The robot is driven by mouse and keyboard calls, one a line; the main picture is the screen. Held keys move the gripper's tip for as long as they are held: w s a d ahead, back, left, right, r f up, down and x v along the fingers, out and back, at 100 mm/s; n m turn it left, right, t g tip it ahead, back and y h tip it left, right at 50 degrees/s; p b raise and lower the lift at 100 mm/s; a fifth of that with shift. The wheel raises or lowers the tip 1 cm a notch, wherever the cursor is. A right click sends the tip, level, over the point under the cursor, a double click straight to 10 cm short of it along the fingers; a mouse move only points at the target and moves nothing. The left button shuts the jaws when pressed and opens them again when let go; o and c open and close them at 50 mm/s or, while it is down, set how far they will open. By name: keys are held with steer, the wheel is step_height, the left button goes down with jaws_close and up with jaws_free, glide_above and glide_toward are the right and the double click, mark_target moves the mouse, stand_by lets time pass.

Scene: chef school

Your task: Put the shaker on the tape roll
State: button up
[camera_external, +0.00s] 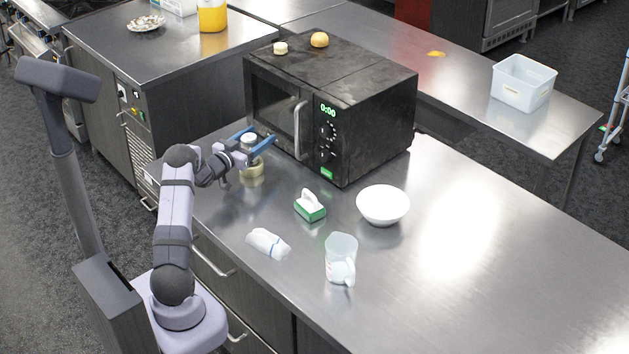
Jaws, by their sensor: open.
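The shaker (248,138) shows a pale top between the two blue fingers of my gripper (251,140), in front of the microwave's left side. It looks upright; its lower part is partly hidden by the gripper. The tan tape roll (252,171) lies on the steel counter directly below the shaker. The shaker appears to stand on the roll, but I cannot tell exactly how it is seated. My gripper is open, with one finger on each side of the shaker.
The black microwave (340,110) stands close behind my gripper. To the right on the counter (470,240) are a green-and-white brush-like item (310,206), a white bowl (383,205), a clear jug (341,258) and a white wrapped bundle (268,242). The counter's right side is clear.

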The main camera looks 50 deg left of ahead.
mark_target(246, 147)
steer(key=shift+s+r, duration=0.1)
steer(key=shift+r, duration=0.05)
steer(key=s, duration=0.4)
steer(key=s+d+b, duration=0.1)
steer(key=s, duration=0.2)
steer(key=s+d+b, duration=0.1)
steer(key=s, duration=0.3)
steer(key=shift+s+d, duration=0.15)
steer(key=shift+s, duration=0.15)
